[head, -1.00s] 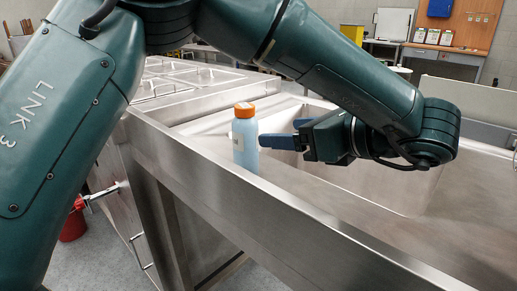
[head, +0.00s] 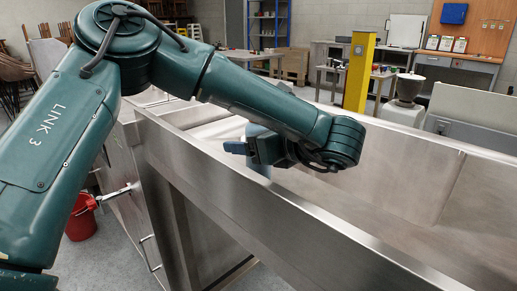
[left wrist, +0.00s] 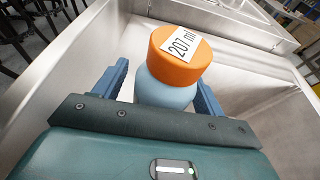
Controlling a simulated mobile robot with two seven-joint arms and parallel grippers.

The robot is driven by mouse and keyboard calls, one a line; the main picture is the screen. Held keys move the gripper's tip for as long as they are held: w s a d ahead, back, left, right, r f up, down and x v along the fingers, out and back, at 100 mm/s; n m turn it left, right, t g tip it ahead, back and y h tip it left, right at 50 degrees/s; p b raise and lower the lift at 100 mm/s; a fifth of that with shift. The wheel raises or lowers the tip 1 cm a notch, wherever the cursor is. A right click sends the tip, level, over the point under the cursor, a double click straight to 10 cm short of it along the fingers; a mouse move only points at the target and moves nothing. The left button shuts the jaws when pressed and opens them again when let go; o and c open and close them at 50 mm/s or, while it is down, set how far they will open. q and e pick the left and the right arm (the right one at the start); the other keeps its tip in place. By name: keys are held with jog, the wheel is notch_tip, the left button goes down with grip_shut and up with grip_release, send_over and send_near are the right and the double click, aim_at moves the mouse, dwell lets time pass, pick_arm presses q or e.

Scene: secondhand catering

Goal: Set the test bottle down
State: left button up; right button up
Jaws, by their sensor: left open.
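The test bottle is light blue with an orange cap labelled "207 ml". In the left wrist view, its cap (left wrist: 165,72) and shoulder (left wrist: 165,95) show between the two blue fingers of my left gripper (left wrist: 160,85), with the jaws open. The bottle looks upright within the stainless steel basin. Its base is hidden, so I cannot tell what it rests on. My right gripper is not in view.
The long steel rim (head: 250,200) of the counter runs along the near side. Wide bare steel (head: 400,170) lies to the right. A yellow post (head: 359,75) and workbenches stand behind. A red bucket (head: 80,220) is on the floor at left.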

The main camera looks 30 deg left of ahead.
pick_arm(q)
jog(key=shift+c, duration=0.4)
jog(key=shift+r, duration=0.1)
jog(key=c, duration=1.2)
